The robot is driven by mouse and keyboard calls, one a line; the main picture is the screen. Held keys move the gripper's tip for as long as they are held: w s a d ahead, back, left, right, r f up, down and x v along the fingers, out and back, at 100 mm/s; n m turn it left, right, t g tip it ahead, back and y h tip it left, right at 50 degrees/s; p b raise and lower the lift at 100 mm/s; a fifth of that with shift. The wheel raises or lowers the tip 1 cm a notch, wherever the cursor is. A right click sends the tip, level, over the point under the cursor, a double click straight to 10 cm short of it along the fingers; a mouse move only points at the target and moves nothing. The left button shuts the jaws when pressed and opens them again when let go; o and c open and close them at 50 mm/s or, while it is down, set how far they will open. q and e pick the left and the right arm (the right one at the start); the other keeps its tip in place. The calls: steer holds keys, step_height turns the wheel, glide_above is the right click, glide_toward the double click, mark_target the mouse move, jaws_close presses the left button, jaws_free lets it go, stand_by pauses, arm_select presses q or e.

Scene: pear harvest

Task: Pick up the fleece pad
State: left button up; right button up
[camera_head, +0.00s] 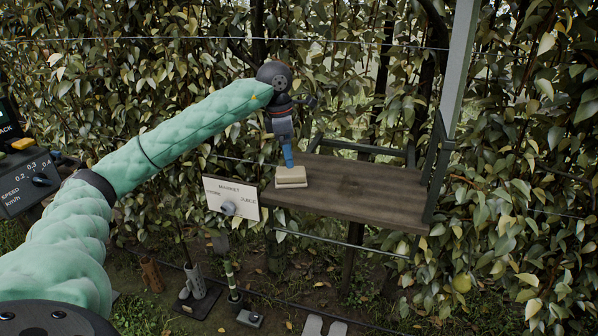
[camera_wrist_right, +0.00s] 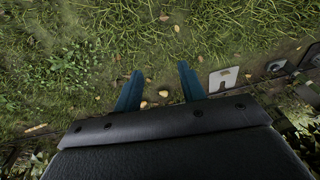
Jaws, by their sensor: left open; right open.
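The fleece pad (camera_head: 291,178) looks like a small cream block. It lies at the left end of a dark wooden shelf (camera_head: 360,194). My left gripper (camera_head: 289,164) points down with its blue fingers at the top of the pad. It is open, but in this view its fingers overlap, and I cannot tell whether they touch the pad or straddle it. My right gripper (camera_wrist_right: 158,76) shows in the right wrist view, open and empty, its two blue fingers apart above grass.
A white sign (camera_head: 232,197) marked MARKET and JUICE, with a grey knob, hangs at the shelf's left front corner. A grey post (camera_head: 456,80) rises at the shelf's right end. Dense foliage stands behind. A speed panel (camera_head: 30,190) is at far left. The shelf's middle is clear.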

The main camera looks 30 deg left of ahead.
mark_target(290, 171)
arm_select(q)
steer(key=shift+s+f, duration=0.1)
steer(key=shift+s+d+f+p, duration=0.15)
steer(key=shift+f+p, duration=0.25)
steer(key=shift+f, duration=0.45)
steer(key=shift+w+f, duration=0.3)
steer(key=shift+f, duration=0.15)
steer(key=f+p, duration=0.2)
steer(key=f, duration=0.2)
steer(key=shift+d+p, duration=0.2)
steer(key=shift+p, duration=0.2)
steer(key=shift+f, duration=0.25)
arm_select(e)
steer(key=s+d+f, duration=0.1)
steer(key=s+f, duration=0.1)
steer(key=f, duration=0.5)
steer(key=s+d+f, duration=0.1)
steer(key=s+f, duration=0.1)
steer(key=f, duration=0.5)
steer(key=shift+f, duration=0.25)
arm_select(q)
steer(key=shift+f+b, duration=0.25)
steer(key=shift+b, duration=0.1)
arm_select(e)
steer(key=shift+s+a+f, duration=0.1)
steer(key=shift+f, duration=0.25)
arm_select(q)
steer(key=c, duration=1.2)
steer(key=shift+o, duration=0.2)
